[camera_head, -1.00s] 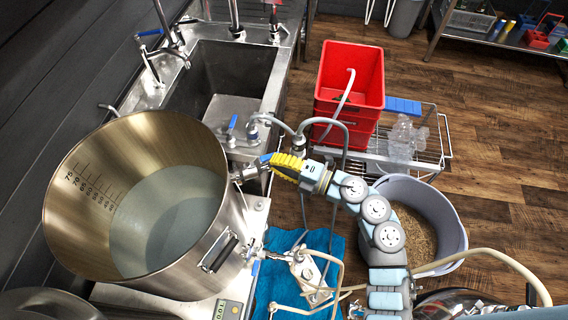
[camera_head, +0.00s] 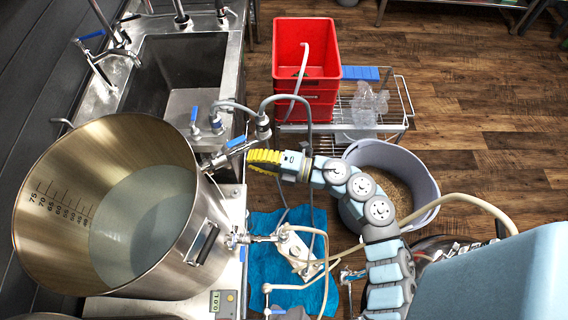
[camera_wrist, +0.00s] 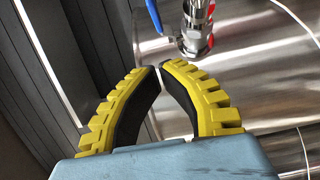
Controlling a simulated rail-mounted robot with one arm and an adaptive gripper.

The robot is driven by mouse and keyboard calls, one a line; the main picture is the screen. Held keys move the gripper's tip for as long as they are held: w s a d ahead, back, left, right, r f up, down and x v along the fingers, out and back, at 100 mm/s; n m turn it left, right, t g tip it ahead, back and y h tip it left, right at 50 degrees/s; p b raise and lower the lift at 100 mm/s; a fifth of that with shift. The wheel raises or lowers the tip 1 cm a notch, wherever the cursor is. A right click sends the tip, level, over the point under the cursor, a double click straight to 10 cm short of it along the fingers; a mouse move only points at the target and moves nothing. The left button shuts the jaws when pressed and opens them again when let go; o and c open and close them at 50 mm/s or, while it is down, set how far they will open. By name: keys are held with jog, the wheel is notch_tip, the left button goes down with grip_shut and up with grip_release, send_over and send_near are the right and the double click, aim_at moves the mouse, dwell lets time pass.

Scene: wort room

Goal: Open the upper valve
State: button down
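The upper valve (camera_head: 218,157) sticks out of the right wall of the steel kettle (camera_head: 185,215). Its blue handle (camera_head: 236,141) points up and to the right in the head view. In the wrist view the valve (camera_wrist: 196,35) is at the top, beyond my fingertips, with its blue handle (camera_wrist: 154,14) to its left. My gripper (camera_head: 250,161), with yellow-backed fingers, is just right of and below the handle, seemingly apart from it. In the wrist view my gripper's fingertips (camera_wrist: 160,69) nearly meet, with nothing between them.
A lower valve (camera_head: 238,240) with hoses sits below, above a blue towel (camera_head: 262,282). A grey hose (camera_head: 309,120) loops close above my gripper. The sink (camera_head: 180,75) is behind. A red crate (camera_head: 306,65) and a grain bucket (camera_head: 420,180) stand to the right.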

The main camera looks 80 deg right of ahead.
jog(key=s, duration=0.9)
jog(key=shift+b, duration=0.4)
jog(key=shift+a, duration=0.1)
